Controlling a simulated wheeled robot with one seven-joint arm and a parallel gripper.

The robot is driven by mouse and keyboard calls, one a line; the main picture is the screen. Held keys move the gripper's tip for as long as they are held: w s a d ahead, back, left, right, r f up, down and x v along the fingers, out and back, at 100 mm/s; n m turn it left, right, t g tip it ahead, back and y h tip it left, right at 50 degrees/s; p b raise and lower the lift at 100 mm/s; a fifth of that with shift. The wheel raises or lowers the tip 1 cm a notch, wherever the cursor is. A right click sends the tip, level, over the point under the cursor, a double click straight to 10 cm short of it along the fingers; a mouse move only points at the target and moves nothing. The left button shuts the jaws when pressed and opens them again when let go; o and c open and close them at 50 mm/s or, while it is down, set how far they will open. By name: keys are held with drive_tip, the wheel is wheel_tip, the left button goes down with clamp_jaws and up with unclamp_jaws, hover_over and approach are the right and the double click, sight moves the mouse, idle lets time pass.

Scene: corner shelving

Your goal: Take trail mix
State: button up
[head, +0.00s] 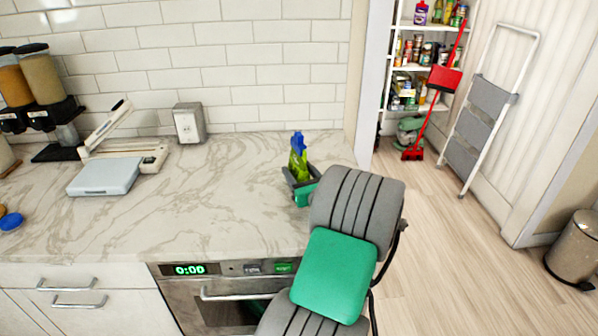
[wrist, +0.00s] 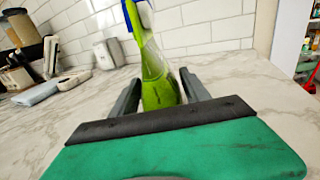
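I cannot make out a package of trail mix in either view. My gripper (head: 300,186) is low over the right end of the marble counter, its fingers apart. A green spray bottle with a blue top (head: 298,160) stands upright at the fingers. In the wrist view the bottle (wrist: 158,75) shows between the two fingers (wrist: 161,88), with small gaps beside its lower part. Its base is hidden by my gripper's green body.
Mid-counter is clear. Beyond the right end are pantry shelves (head: 412,67), a red broom (head: 432,110), a step ladder (head: 485,110) and a bin (head: 578,248).

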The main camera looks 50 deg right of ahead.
drive_tip(key=shift+o, duration=0.7)
